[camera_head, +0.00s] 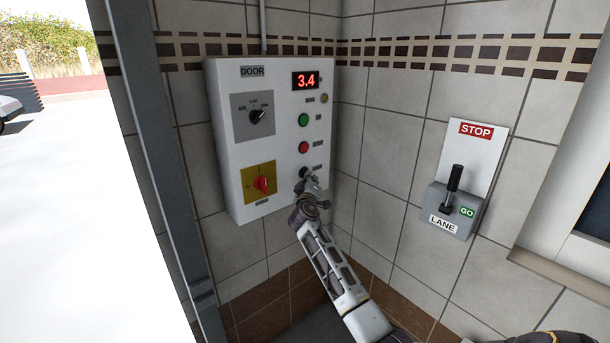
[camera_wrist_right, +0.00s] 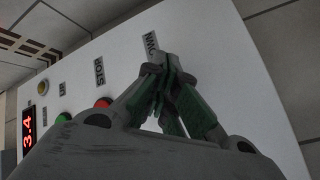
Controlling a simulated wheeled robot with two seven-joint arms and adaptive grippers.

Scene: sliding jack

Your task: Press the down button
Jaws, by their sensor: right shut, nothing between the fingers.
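The white DOOR control box (camera_head: 225,130) hangs on the tiled wall. Its right column holds a green button (camera_head: 303,120), a red button (camera_head: 303,147) and the dark down button (camera_head: 303,172) below them. My right gripper (camera_head: 309,182) is shut and empty, its tips right at the down button. In the right wrist view, the closed fingertips (camera_wrist_right: 164,68) lie beside the label that reads DOWN (camera_wrist_right: 150,44) and hide the button. I cannot tell whether they touch or press it. My left gripper is not in view.
The display (camera_head: 306,81) reads 3.4. A black selector (camera_head: 255,116) and a red rotary switch (camera_head: 261,184) sit on the box's left side. A LANE lever box (camera_head: 452,208) with a STOP sign is on the wall to the right. A grey post (camera_head: 160,150) stands left.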

